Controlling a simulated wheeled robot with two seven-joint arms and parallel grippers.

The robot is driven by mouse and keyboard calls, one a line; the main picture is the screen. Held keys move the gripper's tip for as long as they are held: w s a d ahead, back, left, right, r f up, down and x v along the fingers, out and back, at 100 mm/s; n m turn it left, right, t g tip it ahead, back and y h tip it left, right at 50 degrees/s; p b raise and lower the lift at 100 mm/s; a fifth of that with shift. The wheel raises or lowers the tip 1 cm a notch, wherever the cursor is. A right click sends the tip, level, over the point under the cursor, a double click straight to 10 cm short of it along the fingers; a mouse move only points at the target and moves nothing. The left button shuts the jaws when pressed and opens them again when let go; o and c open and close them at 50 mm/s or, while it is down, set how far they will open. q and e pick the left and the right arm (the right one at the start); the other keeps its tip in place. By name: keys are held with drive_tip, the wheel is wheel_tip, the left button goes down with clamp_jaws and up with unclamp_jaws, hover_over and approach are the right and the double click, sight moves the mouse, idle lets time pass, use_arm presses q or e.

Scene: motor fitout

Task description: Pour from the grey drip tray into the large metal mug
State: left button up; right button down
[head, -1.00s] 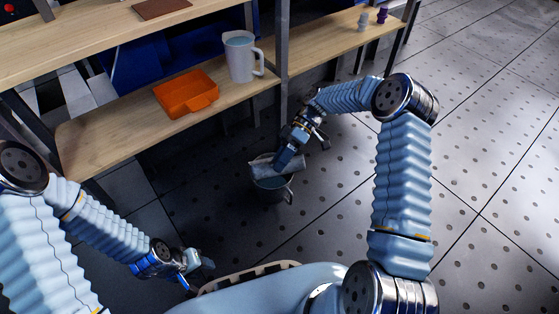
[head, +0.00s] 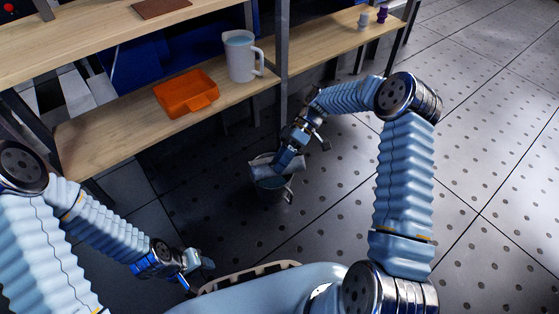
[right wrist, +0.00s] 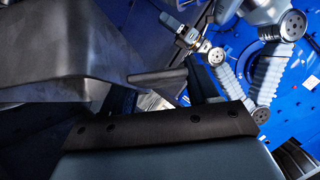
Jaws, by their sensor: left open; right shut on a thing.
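The grey drip tray (head: 262,168) is in my right gripper (head: 284,163), which is shut on it. The tray is tilted and sits just over the large metal mug (head: 274,194). The mug is upright, low beside the shelf, with its handle to the right; the tray and gripper hide part of its mouth. I cannot tell whether tray and mug touch, or whether anything flows. In the right wrist view the tray (right wrist: 60,45) fills the upper left, and the mug cannot be made out. My left gripper (head: 203,263) is open and empty at the lower left.
A white jug (head: 241,58) and an orange tray (head: 187,94) stand on the wooden shelf (head: 110,138) at the left. Small white and purple items (head: 381,16) stand on the far shelf. A shelf post (head: 281,75) rises behind my right gripper. The perforated floor (head: 490,130) at right is clear.

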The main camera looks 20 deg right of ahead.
drive_tip(key=s+f+n+t+h+b, duration=0.1)
drive_tip(key=s+f+n+t+b, duration=0.3)
drive_tip(key=t, duration=0.3)
drive_tip(key=shift+s+f, duration=0.2)
drive_tip(key=shift+f, duration=0.4)
drive_tip(key=shift+a, duration=0.1)
wheel_tip(320, 180, up, 10)
drive_tip(key=p, duration=0.6)
drive_tip(key=shift+p, duration=0.35)
